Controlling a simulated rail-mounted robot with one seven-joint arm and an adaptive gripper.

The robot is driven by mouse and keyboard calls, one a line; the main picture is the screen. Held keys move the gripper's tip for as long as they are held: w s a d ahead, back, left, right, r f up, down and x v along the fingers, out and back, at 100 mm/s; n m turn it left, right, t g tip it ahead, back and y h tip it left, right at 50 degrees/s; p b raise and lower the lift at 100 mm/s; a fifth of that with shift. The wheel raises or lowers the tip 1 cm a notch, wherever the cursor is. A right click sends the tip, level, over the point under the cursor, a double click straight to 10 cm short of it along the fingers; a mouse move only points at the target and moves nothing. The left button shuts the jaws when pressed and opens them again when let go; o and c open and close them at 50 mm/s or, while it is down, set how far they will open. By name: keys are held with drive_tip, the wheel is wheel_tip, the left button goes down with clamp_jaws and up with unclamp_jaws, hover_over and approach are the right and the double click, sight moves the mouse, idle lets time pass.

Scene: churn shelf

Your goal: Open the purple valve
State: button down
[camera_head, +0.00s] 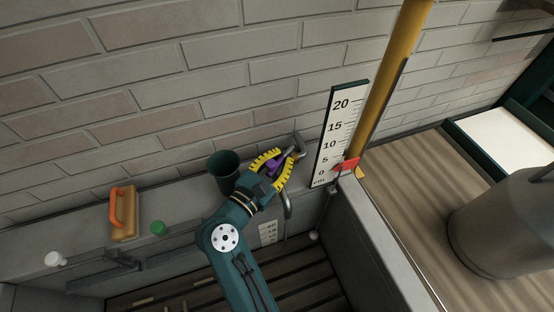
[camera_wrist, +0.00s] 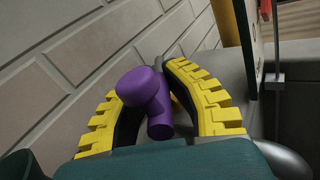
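The purple valve (camera_head: 271,167) sits on a metal pipe by the brick wall, behind the ledge. In the wrist view its rounded purple handle (camera_wrist: 140,87) and stem show between my two yellow fingers. My gripper (camera_head: 284,156) is around the valve, one finger on each side; it also shows in the wrist view (camera_wrist: 146,80). The fingers are apart, with the handle close to the left finger and some space by the right one. I cannot tell whether either finger touches it. Part of the valve is hidden by the fingers in the head view.
A dark green cup (camera_head: 223,167) stands just left of my gripper. An orange-handled tool (camera_head: 123,214), a green knob (camera_head: 158,228) and a white knob (camera_head: 54,259) lie farther left. A scale board (camera_head: 336,130) and a yellow pole (camera_head: 392,75) stand to the right.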

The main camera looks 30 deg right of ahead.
sight(266, 177)
drive_tip(key=c, duration=1)
unclamp_jaws()
drive_tip(key=shift+c, duration=0.2)
drive_tip(key=v, duration=1.2)
